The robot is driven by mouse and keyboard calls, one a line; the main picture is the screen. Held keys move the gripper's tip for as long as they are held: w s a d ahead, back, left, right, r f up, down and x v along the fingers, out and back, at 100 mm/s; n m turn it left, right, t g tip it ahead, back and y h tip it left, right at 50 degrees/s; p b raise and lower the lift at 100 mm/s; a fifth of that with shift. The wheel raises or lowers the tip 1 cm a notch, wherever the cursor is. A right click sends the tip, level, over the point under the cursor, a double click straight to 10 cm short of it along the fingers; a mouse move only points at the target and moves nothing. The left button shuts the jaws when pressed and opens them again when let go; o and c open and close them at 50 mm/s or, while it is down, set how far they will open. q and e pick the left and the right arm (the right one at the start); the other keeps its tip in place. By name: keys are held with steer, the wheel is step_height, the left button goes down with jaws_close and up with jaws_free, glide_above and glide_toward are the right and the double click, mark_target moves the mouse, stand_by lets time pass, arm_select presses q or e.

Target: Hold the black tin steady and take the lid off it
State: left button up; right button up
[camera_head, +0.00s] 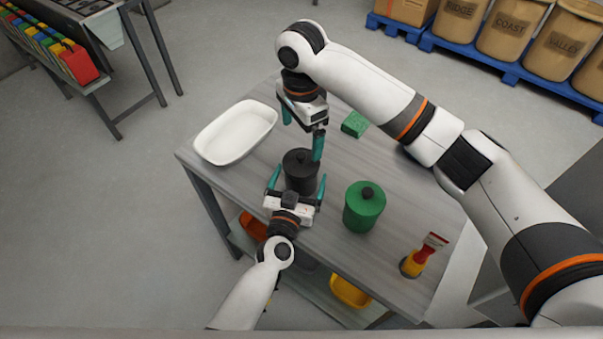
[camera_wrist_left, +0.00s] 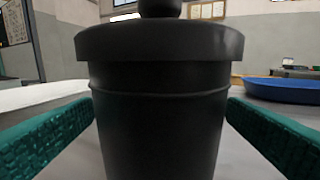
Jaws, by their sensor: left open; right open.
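The black tin (camera_head: 300,181) stands upright on the grey table, with its knobbed black lid (camera_head: 299,159) on top. In the left wrist view the tin body (camera_wrist_left: 160,125) and lid (camera_wrist_left: 160,42) fill the middle. My left gripper (camera_head: 297,181) is open, with one teal finger on each side of the tin body; gaps show between fingers and tin in the wrist view. My right gripper (camera_head: 302,138) is open above and behind the tin, pointing down. One of its fingers shows close beside the lid; I cannot tell whether it touches.
A white tray (camera_head: 216,157) lies on the table at the left. A green lidded tin (camera_head: 363,208) stands to the right, a green block (camera_head: 355,124) at the back. A red-and-yellow brush (camera_head: 434,243) stands in a holder near the right corner.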

mark_target(300, 157)
arm_select(q)
steer(key=shift+x, duration=1.45)
arm_select(e)
steer(key=shift+s, duration=0.1)
arm_select(q)
steer(key=c, duration=1.5)
arm_select(e)
steer(key=shift+o, duration=0.2)
arm_select(q)
steer(key=shift+o, duration=0.2)
arm_select(e)
step_height(300, 157, up, 2)
steer(key=n, duration=0.3)
steer(key=shift+s+a, duration=0.15)
steer(key=f+n, duration=0.1)
steer(key=f, duration=0.2)
steer(key=f+n, duration=0.2)
steer(key=f, duration=0.1)
steer(key=f+n, duration=0.2)
steer(key=f, duration=0.1)
steer(key=shift+s+f, duration=0.2)
steer(key=shift+f, duration=0.15)
